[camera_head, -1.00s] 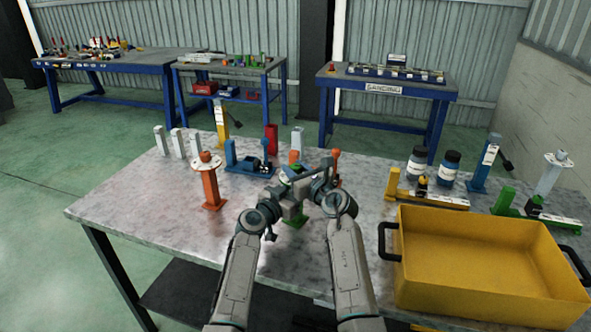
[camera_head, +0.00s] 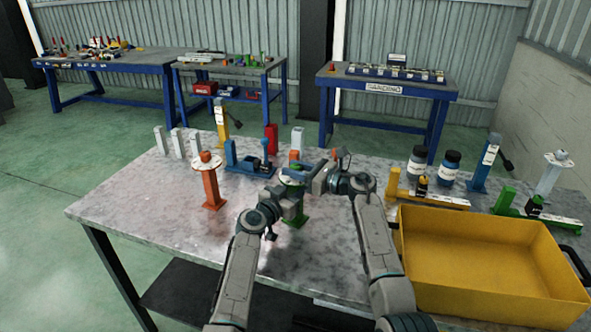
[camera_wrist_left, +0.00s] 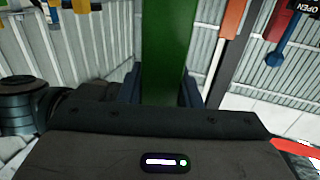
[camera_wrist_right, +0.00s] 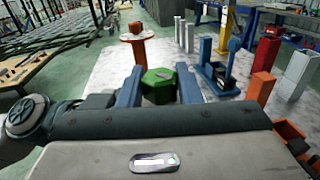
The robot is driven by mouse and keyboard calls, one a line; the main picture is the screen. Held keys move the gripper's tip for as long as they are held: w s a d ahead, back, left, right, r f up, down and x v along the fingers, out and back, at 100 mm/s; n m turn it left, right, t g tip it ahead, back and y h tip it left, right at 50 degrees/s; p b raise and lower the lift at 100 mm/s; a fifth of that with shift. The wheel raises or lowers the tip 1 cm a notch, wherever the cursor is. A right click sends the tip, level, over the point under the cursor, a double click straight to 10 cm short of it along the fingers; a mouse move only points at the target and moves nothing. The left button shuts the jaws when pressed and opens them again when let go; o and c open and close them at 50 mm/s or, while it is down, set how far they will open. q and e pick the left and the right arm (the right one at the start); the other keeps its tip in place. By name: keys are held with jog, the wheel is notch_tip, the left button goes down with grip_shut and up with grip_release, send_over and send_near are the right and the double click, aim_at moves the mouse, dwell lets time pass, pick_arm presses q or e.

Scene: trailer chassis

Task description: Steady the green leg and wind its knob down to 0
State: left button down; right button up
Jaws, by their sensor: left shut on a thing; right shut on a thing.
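The green leg (camera_head: 297,217) stands upright on the table in front of me, partly hidden by my grippers. Its green post (camera_wrist_left: 168,45) fills the middle of the left wrist view. My left gripper (camera_head: 286,193) is shut on this post, with one finger on each side. The green faceted knob (camera_wrist_right: 158,86) is on top of the leg. My right gripper (camera_wrist_right: 157,88) is shut on the knob from the side, a finger on either side. The dial markings and pointer are too small and too hidden to read.
An orange leg with a white disc (camera_head: 211,188) stands to the left of the green leg. A blue clamp fixture (camera_head: 250,165) and several coloured posts stand behind. A yellow bin (camera_head: 480,290) takes up the right front. The left front of the table is clear.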

aim_at(296, 166)
dwell(0.4)
jog(key=o, duration=1)
jog(key=shift+c, duration=0.2)
notch_tip(296, 166, up, 10)
jog(key=shift+r, duration=0.1)
